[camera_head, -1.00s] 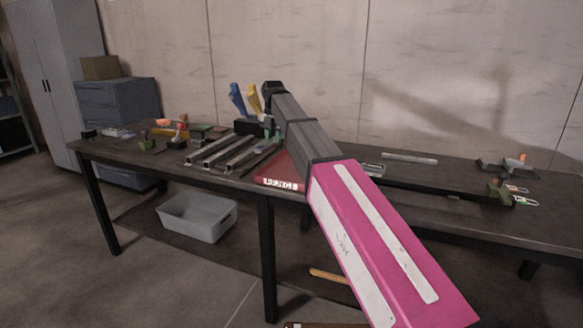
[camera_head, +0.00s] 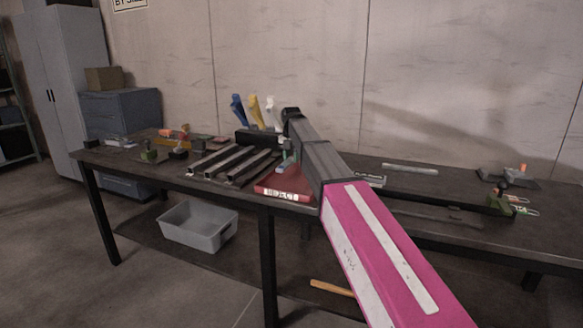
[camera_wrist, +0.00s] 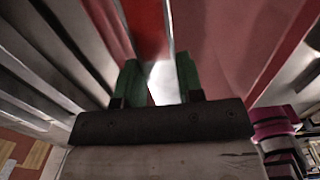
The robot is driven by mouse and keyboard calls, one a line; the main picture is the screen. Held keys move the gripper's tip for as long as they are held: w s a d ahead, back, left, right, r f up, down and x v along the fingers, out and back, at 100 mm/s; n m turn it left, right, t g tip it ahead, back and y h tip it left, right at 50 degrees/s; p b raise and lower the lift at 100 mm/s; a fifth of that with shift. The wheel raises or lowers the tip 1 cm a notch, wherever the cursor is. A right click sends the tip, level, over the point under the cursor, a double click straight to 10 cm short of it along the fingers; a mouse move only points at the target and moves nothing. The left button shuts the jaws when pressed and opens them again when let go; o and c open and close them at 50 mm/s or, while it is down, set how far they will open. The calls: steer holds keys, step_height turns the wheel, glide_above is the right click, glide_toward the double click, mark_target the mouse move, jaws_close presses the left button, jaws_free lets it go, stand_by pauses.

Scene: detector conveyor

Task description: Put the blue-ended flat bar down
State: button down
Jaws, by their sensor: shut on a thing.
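My gripper (camera_wrist: 160,84) shows green fingers in the wrist view, shut on a pale, flat piece (camera_wrist: 164,88), which I take to be the flat bar. Its blue end cannot be made out there. In the head view my gripper (camera_head: 287,164) is small and partly behind my pink and grey arm, low over the red tray marked REJECTS (camera_head: 282,194). Red tray surface also fills much of the wrist view (camera_wrist: 225,40). Whether the bar touches the tray cannot be told.
Dark parallel rails (camera_head: 232,163) lie just left of the red tray. Blue (camera_head: 238,108) and yellow (camera_head: 256,108) handles stand behind. Small clamps and parts are at the table's left and right. A grey bin (camera_head: 198,226) sits on the shelf below.

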mark_target(291, 171)
steer(key=shift+w+f, duration=0.1)
steer(key=shift+f, duration=1.95)
steer(key=shift+f, duration=0.1)
steer(key=c, duration=0.8)
jaws_free()
steer(key=shift+o, duration=0.2)
step_height(291, 171, up, 12)
steer(key=shift+r, duration=0.1)
